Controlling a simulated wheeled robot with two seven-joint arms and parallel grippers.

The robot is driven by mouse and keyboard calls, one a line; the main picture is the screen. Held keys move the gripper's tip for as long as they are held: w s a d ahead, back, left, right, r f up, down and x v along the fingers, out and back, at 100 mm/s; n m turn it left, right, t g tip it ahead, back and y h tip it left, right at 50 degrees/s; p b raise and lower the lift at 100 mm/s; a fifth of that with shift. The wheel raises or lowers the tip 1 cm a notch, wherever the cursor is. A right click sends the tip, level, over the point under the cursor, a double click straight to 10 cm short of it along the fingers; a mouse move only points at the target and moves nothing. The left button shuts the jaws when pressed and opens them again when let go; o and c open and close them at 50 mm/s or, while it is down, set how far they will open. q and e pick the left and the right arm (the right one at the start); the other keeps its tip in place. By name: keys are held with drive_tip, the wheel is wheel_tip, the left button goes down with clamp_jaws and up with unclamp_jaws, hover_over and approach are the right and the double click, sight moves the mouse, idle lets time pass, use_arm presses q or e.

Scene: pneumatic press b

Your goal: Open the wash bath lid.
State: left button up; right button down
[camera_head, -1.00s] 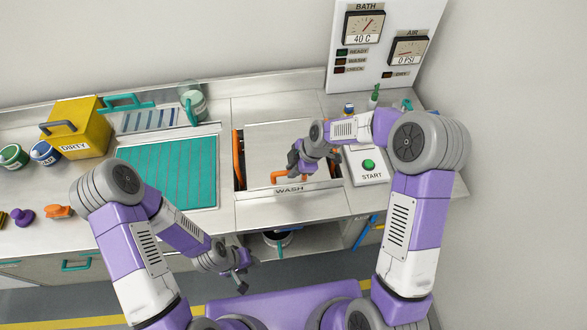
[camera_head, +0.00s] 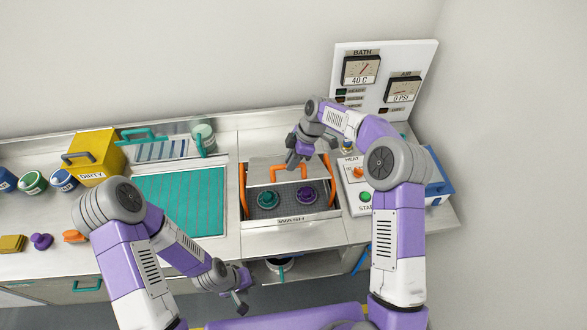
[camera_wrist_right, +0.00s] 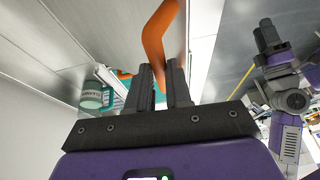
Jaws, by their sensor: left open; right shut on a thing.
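The wash bath lid (camera_head: 267,168) is a metal panel, tilted up at the back of the bath (camera_head: 285,213). Its orange handle (camera_head: 284,176) faces forward. My right gripper (camera_head: 293,163) is shut on the handle. In the right wrist view, the orange handle (camera_wrist_right: 158,32) runs into the closed fingers (camera_wrist_right: 164,84). The bath's interior shows below the lid, with a green part (camera_head: 268,200) and a purple part (camera_head: 307,195) on a dark mesh. My left gripper (camera_head: 241,304) is open and empty, low in front of the counter, away from the lid.
Orange curved arms (camera_head: 243,190) flank the bath. A control panel with an orange knob (camera_head: 359,172) and green button (camera_head: 365,197) stands to the right. A teal mat (camera_head: 180,205) lies left, with a yellow DIRTY box (camera_head: 95,156) behind. Gauges (camera_head: 361,69) are on the back board.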

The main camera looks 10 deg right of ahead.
drive_tip(key=shift+w+d+r, duration=0.1)
drive_tip(key=shift+w+r, duration=0.25)
drive_tip(key=shift+w, duration=0.35)
drive_tip(key=c, duration=1.5)
unclamp_jaws()
drive_tip(key=shift+f, duration=0.1)
drive_tip(key=o, duration=0.4)
drive_tip(key=shift+w+f, duration=0.15)
drive_tip(key=shift+w, duration=0.25)
drive_tip(key=shift+o, duration=0.2)
drive_tip(key=shift+s, duration=0.2)
drive_tip(key=shift+r, duration=0.25)
drive_tip(key=v, duration=0.7)
drive_tip(key=shift+r, duration=0.2)
